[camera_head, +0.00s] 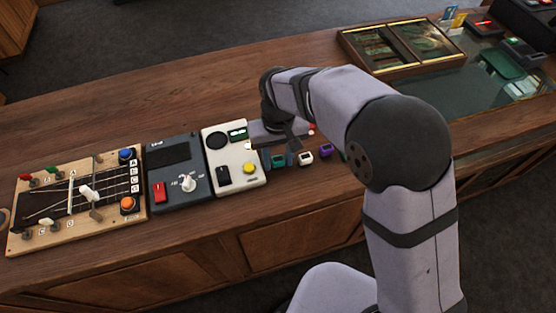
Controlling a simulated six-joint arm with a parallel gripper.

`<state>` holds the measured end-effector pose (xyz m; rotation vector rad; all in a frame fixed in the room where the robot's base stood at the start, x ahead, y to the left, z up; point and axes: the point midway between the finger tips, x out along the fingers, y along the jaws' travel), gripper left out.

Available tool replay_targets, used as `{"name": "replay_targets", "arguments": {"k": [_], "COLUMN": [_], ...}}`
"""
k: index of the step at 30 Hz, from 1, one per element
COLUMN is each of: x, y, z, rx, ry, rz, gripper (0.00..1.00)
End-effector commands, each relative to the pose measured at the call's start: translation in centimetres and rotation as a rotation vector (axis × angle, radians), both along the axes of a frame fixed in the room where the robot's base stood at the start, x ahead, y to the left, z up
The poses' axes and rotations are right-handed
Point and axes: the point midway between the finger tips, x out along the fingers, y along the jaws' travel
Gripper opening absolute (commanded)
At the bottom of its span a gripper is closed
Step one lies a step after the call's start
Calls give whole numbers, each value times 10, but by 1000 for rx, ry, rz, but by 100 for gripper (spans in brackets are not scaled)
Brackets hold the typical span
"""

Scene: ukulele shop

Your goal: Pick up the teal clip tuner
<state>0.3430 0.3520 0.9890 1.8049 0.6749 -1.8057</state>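A small teal clip tuner (278,161) lies on the wooden counter, just right of the cream device. My gripper (279,154) reaches down over it from above, and the fingers seem to be beside the tuner. The fingers are small and partly hidden by the wrist, so I cannot tell whether they touch the tuner or how far apart they are. The tuner appears to be at counter level.
A white tuner (305,158) and a purple tuner (326,151) lie close on the right. The cream device (250,183), a dark grey device (180,195) and a wooden fretboard panel (50,237) stand left. A display tray (441,61) sits back right. The counter behind is clear.

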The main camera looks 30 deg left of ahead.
Motion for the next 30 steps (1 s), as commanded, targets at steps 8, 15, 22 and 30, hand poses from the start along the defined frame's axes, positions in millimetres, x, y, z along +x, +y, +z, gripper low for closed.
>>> {"name": "replay_targets", "arguments": {"k": [8, 15, 22, 30], "x": [0, 1, 1, 1], "y": [0, 1, 1, 1], "z": [0, 5, 32, 77], "rx": [1, 3, 5, 3], "ry": [-1, -2, -5, -2], "rz": [0, 0, 0, 0], "gripper": [5, 5, 5, 5]}}
